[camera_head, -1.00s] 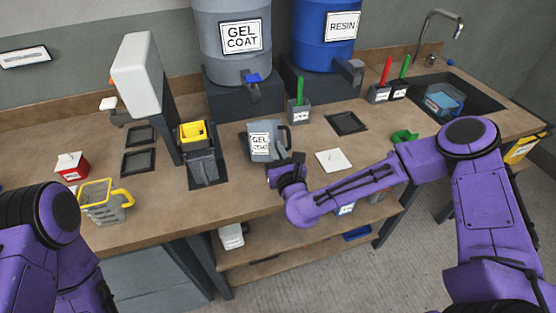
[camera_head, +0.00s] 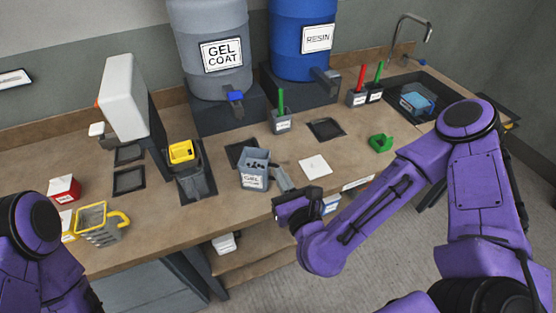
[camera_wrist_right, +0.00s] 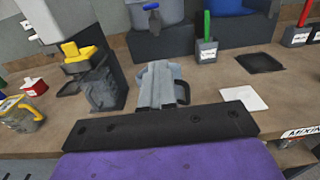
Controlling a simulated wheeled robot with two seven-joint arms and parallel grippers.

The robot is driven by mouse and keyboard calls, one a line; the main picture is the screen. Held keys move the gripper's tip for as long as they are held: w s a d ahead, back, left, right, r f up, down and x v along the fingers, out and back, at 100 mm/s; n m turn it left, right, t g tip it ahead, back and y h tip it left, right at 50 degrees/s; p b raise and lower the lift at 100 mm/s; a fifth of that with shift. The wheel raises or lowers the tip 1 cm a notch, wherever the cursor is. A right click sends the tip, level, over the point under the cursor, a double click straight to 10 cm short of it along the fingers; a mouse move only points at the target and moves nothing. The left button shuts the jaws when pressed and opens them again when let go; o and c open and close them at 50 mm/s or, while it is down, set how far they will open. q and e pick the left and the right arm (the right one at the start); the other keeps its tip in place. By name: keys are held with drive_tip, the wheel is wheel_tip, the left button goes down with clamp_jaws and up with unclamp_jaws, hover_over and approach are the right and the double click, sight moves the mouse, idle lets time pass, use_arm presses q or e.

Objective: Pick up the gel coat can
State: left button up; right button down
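The gel coat can (camera_head: 254,183) is a small grey open-topped container with a white GEL label. It is at the bench's front half, in front of a dark square mat (camera_head: 238,150), and its dark inside shows from above. My right gripper (camera_head: 284,180) is close at the can's right front side. Light grey parts show between the wrist and the can, but finger and handle are hard to separate. In the right wrist view the can (camera_wrist_right: 163,82) is straight ahead with a handle loop at its right; whether the fingers grip it is unclear. My left gripper is out of view.
The gel coat drum (camera_head: 212,40) and resin drum (camera_head: 298,40) stand behind. A white sheet (camera_head: 315,166) lies right of the can. A green piece (camera_head: 381,142) and the sink (camera_head: 425,98) are farther right.

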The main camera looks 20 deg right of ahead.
drive_tip(key=shift+s+r, duration=0.1)
drive_tip(key=shift+s, duration=0.05)
drive_tip(key=shift+c, duration=1.9)
unclamp_jaws()
